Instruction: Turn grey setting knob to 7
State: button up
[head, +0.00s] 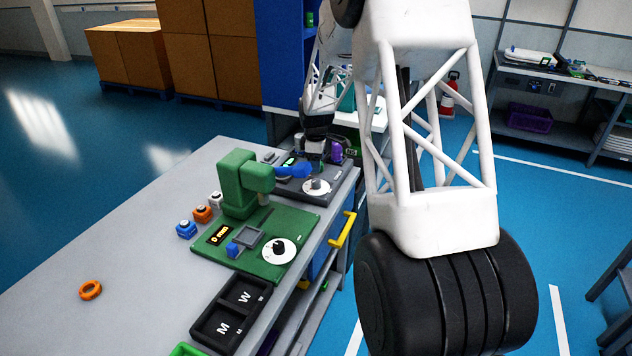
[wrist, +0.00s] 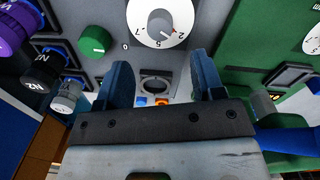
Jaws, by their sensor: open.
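The grey setting knob (wrist: 160,22) sits on a round white dial (wrist: 142,35) at the top of the wrist view, partly cut off by the frame edge. A small red mark on the knob points toward the lower right, near a digit that looks like 2. In the head view the same white dial (head: 317,187) is on the dark grey machine (head: 300,192) at the back of the table. My gripper (wrist: 162,80) is open and empty, its two blue fingers apart, below the dial in the wrist view. It touches nothing that I can see.
A green knob (wrist: 95,41) and several round connectors lie left of the dial. A green machine (head: 240,185) with its own white dial (head: 279,250) stands nearer. A black tray (head: 230,312) lies in front.

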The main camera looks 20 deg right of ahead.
aim_at(316, 181)
jog(key=shift+f, duration=0.35)
jog(key=shift+w+f, duration=0.15)
jog(key=shift+f, duration=3.75)
jog(key=shift+c, duration=0.3)
jog(key=c, duration=0.9)
jog(key=shift+o, duration=0.2)
